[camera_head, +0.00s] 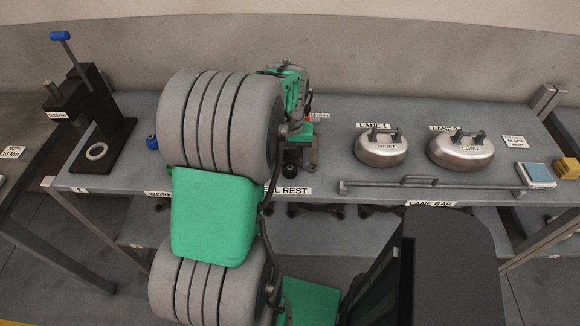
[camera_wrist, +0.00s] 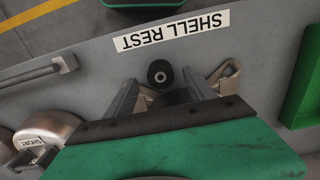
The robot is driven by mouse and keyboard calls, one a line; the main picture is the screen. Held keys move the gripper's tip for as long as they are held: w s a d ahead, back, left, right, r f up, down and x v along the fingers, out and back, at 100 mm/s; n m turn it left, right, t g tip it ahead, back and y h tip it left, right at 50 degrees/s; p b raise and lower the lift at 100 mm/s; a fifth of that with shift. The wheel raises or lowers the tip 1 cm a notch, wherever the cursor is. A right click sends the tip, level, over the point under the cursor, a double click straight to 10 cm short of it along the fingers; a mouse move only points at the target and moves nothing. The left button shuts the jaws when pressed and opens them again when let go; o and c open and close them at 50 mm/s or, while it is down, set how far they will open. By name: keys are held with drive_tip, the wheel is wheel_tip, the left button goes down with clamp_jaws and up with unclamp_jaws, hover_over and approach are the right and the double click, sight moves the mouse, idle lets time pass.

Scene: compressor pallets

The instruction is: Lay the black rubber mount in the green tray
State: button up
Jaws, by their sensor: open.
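The black rubber mount (camera_wrist: 160,73) is a small dark cylinder with a pale centre, on the grey bench near the SHELL REST label. In the head view the mount (camera_head: 291,168) shows low beside my arm. My gripper (camera_wrist: 160,82) is open, with one finger on each side of the mount in the wrist view. I cannot tell whether either finger touches it. A green tray wall (camera_wrist: 303,88) shows at the right edge of the wrist view. The tray is hidden behind my arm in the head view.
A metal bracket (camera_wrist: 226,78) lies close beside the mount. The SHORT shell (camera_head: 381,147) and LONG shell (camera_head: 461,150) stand to the right, behind a lane bar (camera_head: 440,185). A black press (camera_head: 95,130) stands at the left.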

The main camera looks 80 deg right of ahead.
sight(290, 169)
wheel_tip(290, 169, down, 3)
drive_tip(key=shift+r, duration=0.1)
drive_tip(key=shift+c, duration=0.2)
clamp_jaws()
idle(0.5)
